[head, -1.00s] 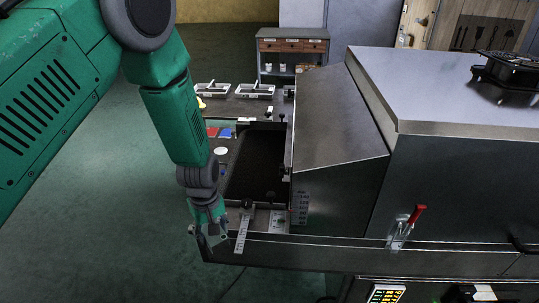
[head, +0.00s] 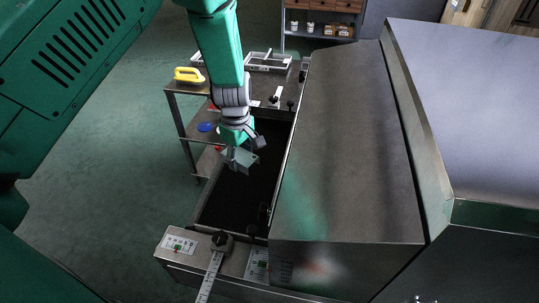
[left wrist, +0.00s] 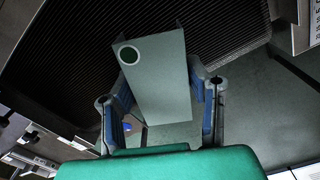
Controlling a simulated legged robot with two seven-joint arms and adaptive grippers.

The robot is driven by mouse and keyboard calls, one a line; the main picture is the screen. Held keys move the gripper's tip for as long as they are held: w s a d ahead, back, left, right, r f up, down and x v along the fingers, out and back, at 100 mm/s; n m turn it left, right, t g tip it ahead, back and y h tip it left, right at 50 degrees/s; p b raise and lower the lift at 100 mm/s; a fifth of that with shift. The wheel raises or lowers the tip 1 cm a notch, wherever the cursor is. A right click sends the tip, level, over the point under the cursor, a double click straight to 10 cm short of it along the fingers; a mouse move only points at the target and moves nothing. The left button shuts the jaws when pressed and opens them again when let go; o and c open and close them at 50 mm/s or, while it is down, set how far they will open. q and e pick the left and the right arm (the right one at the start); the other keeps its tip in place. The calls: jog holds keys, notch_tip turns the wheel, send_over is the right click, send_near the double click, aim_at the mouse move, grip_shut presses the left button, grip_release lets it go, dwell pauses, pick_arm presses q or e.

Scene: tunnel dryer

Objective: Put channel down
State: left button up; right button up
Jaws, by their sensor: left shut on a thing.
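My left gripper (head: 240,146) is shut on a grey metal channel (head: 240,160). It is over the dark conveyor bed of the dryer, near the bed's left edge. In the left wrist view the channel (left wrist: 158,78) sits between the two blue-padded fingers (left wrist: 162,108). It has a flat face, folded side edges and a round dark green mark near one end. The dark ribbed bed (left wrist: 225,30) lies beyond it. In the head view the bed (head: 240,200) is bare around the gripper. I cannot tell whether the channel touches the bed. My right gripper is not in view.
The dryer's sloped steel hood (head: 345,150) stands just right of the bed. A ruler (head: 210,278) and black knob (head: 221,240) are at the near end. A side table holds a yellow-handled tool (head: 188,75) and white trays (head: 268,61). Open floor lies to the left.

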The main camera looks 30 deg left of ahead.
pick_arm(q)
send_over(245, 186)
jog(key=f, duration=0.5)
jog(key=shift+a+f, duration=0.25)
jog(key=shift+f, duration=0.1)
jog(key=shift+d+f, duration=0.35)
jog(key=shift+f, duration=0.15)
notch_tip(245, 186, down, 3)
jog(key=shift+d, duration=0.1)
jog(key=shift+a+f, duration=0.15)
jog(key=shift+a, duration=0.2)
jog(key=o, duration=1.3)
jog(key=shift+a, duration=0.1)
jog(key=shift+c, duration=0.2)
jog(key=shift+d+r, duration=0.25)
notch_tip(245, 186, up, 11)
jog(key=shift+a+r, duration=0.1)
jog(key=shift+a, duration=0.05)
jog(key=shift+r, duration=0.25)
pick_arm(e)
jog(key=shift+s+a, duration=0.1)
pick_arm(q)
jog(key=shift+d, duration=0.2)
jog(key=shift+a, duration=0.1)
